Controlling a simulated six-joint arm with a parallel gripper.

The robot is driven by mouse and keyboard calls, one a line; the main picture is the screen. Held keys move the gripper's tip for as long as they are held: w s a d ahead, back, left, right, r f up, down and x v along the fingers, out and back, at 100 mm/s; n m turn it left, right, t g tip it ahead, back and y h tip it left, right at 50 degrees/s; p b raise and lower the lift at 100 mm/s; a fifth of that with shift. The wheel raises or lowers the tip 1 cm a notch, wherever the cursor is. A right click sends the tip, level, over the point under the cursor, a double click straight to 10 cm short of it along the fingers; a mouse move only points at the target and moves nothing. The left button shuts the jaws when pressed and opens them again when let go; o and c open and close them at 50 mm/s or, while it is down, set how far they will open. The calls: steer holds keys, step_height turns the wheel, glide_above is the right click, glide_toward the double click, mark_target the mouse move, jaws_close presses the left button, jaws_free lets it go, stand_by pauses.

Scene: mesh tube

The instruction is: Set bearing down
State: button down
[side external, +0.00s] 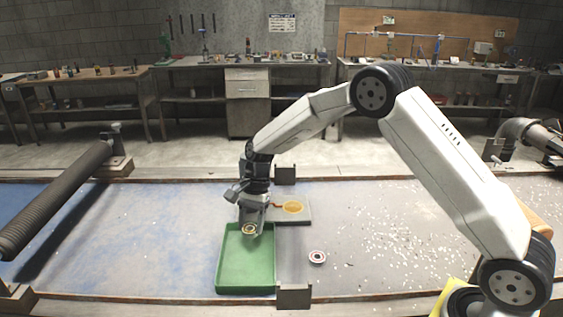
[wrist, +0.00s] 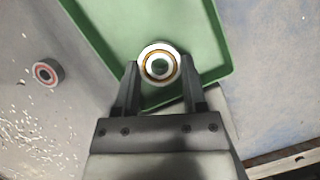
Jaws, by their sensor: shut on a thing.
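My gripper (side external: 251,228) is shut on a bearing (side external: 249,229), a ring with a gold-coloured band. In the wrist view the bearing (wrist: 159,64) sits between the two fingertips (wrist: 159,68), with green tray floor behind it. In the side view the gripper points down over the far end of the green tray (side external: 246,265). The tray also shows in the wrist view (wrist: 98,45). I cannot tell whether the bearing touches the tray floor. A second bearing with a reddish ring (side external: 317,257) lies on the table right of the tray; it also shows in the wrist view (wrist: 47,72).
A grey plate (side external: 290,217) with an orange round patch stands behind the tray. A dark block (side external: 294,296) is at the table's front edge, right of the tray. White specks litter the table's right part. A ribbed roller (side external: 60,195) is at the left.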

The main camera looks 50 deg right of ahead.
mark_target(250, 230)
steer(key=shift+w+f, duration=0.2)
steer(key=shift+f, duration=1.6)
steer(key=shift+f, duration=0.15)
steer(key=shift+c, duration=0.7)
jaws_free()
steer(key=v, duration=1.2)
